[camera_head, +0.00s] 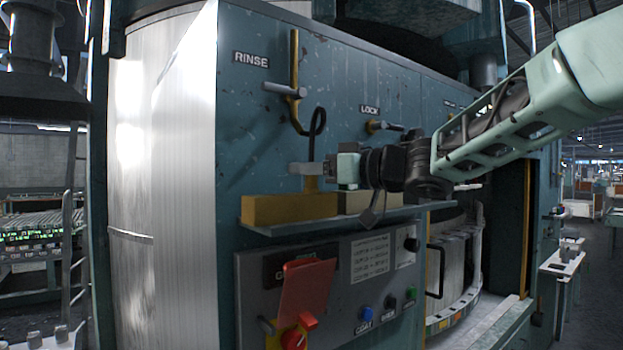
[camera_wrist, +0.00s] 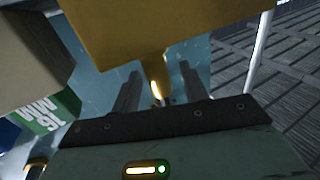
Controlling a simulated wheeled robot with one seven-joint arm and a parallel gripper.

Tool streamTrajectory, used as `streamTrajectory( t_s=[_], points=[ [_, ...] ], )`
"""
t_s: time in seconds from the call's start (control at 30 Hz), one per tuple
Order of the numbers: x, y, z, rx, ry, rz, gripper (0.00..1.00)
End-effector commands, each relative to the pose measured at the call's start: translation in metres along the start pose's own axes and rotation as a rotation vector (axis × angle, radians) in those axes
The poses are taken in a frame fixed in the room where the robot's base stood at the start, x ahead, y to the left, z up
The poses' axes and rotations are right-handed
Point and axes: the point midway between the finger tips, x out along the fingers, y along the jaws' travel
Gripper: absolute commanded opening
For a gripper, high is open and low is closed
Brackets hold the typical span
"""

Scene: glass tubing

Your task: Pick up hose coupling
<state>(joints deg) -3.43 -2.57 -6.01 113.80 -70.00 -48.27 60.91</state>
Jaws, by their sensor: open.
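A short brass-coloured piece, which looks like the hose coupling (camera_head: 311,184), stands on a yellow block (camera_head: 275,211) on the shelf. In the wrist view the brass piece (camera_wrist: 157,82) shows between my two fingers, with the big yellow block (camera_wrist: 160,25) beyond it. My gripper (camera_head: 305,168) reaches in from the right, at the top of the brass piece. It also shows in the wrist view (camera_wrist: 160,90), open, with a finger on each side. I cannot tell whether the fingers touch the piece. A dark hose (camera_head: 318,125) curves down just above my gripper; its lower end is hidden.
The shelf (camera_head: 260,228) juts from a teal machine wall. A tan block (camera_head: 355,202) sits beside the yellow one; a green 16 MM label (camera_wrist: 57,112) shows in the wrist view. The RINSE handle (camera_head: 285,90) is above, a control panel with red flap (camera_head: 306,288) below.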

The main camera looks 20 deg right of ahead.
Motion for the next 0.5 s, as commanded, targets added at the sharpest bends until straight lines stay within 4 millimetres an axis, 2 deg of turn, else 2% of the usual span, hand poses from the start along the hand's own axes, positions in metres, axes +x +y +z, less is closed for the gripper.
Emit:
streamTrajectory(
  t_s=[0.07,0.2,0.23,0.5],
  points=[
    [-0.0002,0.0,0.0002,0.0,0.0,0.0,0.41],
    [-0.0004,0.0,0.0002,0.0,0.0,0.0,0.02],
    [-0.0004,0.0,0.0002,0.0,0.0,0.0,0.0],
    [-0.0005,0.0,-0.0011,0.0,0.001,0.0,0.0]
  ],
)
